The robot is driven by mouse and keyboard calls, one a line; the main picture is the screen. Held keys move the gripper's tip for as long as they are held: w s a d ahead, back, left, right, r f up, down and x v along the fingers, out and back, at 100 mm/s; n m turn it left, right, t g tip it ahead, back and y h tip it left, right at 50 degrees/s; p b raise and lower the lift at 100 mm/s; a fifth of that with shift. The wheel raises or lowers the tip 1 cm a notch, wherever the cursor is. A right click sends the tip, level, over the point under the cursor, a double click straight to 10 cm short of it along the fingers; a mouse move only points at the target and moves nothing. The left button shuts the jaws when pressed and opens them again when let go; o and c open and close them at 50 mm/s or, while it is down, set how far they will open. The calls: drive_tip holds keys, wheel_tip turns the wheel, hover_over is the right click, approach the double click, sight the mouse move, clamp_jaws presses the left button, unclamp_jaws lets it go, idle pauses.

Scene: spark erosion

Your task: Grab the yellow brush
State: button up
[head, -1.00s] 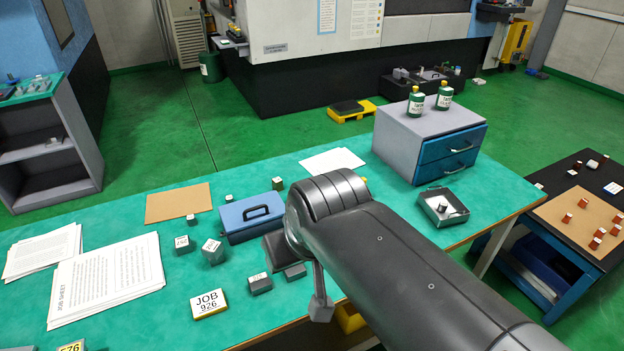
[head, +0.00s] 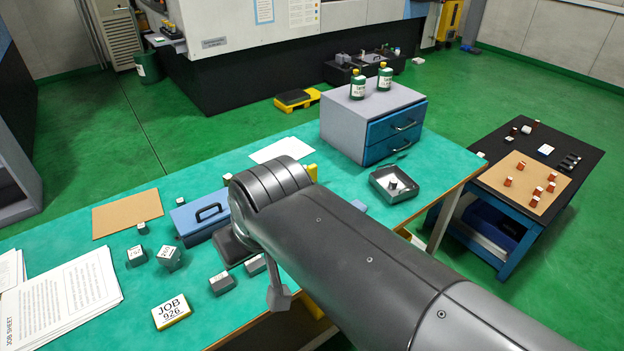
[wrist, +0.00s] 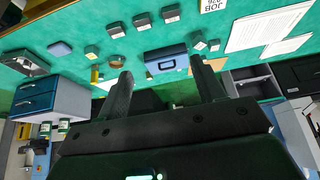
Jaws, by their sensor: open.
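No yellow brush can be made out for certain. A small yellow item (head: 312,172) shows just behind my arm in the head view, mostly hidden. A small yellow item (wrist: 95,75) also shows in the wrist view, left of my fingers, near the white paper; I cannot tell whether either is the brush. My gripper (wrist: 164,85) is open and empty above the green bench (wrist: 220,17), which appears upside down in the wrist view.
A blue box (head: 200,215), grey blocks (head: 222,283) and a JOB 926 sign (head: 171,311) stand on the bench. A drawer cabinet (head: 345,128) with two bottles stands at the back right, a metal tray (head: 380,192) before it. A dark side table (head: 490,150) is further right.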

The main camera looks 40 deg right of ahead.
drive_tip(key=shift+c, duration=0.7)
drive_tip(key=shift+w, duration=0.1)
drive_tip(key=w+d, duration=0.5)
drive_tip(key=w, duration=0.7)
approach(311, 174)
drive_tip(key=x, duration=0.5)
drive_tip(key=d+x, duration=0.1)
drive_tip(key=x, duration=0.6)
drive_tip(key=shift+w+d+f, duration=0.1)
drive_tip(key=shift+w+d, duration=0.05)
drive_tip(key=shift+w, duration=0.4)
drive_tip(key=shift+c, duration=0.5)
